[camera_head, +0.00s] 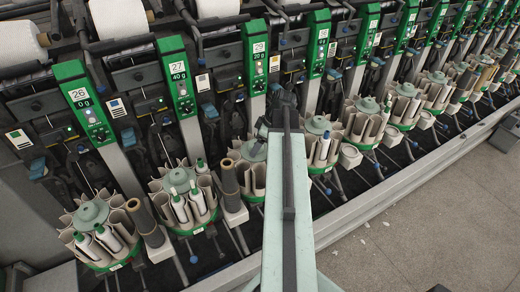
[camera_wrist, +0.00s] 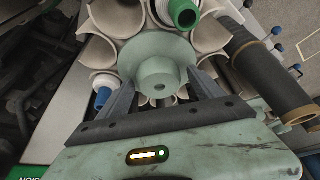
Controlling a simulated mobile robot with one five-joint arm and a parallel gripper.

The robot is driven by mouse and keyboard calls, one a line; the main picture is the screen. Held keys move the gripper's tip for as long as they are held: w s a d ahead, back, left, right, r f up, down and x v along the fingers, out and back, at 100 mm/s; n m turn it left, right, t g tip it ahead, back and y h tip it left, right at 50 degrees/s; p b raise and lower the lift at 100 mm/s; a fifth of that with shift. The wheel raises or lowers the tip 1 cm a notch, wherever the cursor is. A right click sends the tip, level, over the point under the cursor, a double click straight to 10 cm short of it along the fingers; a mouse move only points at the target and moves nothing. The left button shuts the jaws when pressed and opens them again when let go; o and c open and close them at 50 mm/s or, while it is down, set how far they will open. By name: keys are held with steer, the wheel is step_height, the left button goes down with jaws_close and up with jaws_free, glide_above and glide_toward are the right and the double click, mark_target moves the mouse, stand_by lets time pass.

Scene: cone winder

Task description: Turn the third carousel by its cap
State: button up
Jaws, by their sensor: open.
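The third carousel (camera_head: 250,180) is a ring of pale open pockets on a green base, partly hidden by my arm in the head view. Its pale green cap (camera_wrist: 160,62) is a round disc with a raised knob in the wrist view. My gripper (camera_wrist: 163,88) is open, with one dark finger on each side of the knob. I cannot tell whether either finger touches it. In the head view the cap and fingers are mostly hidden. A green-tipped bobbin (camera_wrist: 183,13) and a blue-tipped bobbin (camera_wrist: 102,97) sit in pockets around the cap.
A dark tube (camera_wrist: 270,75) stands close on the right of the carousel in the wrist view. The first carousel (camera_head: 92,238), second carousel (camera_head: 183,200) and fourth carousel (camera_head: 318,145) stand along the same row. Numbered green panels (camera_head: 177,77) rise behind.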

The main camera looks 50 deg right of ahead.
steer(key=shift+w+a+f, duration=0.1)
steer(key=shift+w+f, duration=0.1)
steer(key=shift+f, duration=0.45)
steer(key=shift+r, duration=0.15)
steer(key=shift+c, duration=0.4)
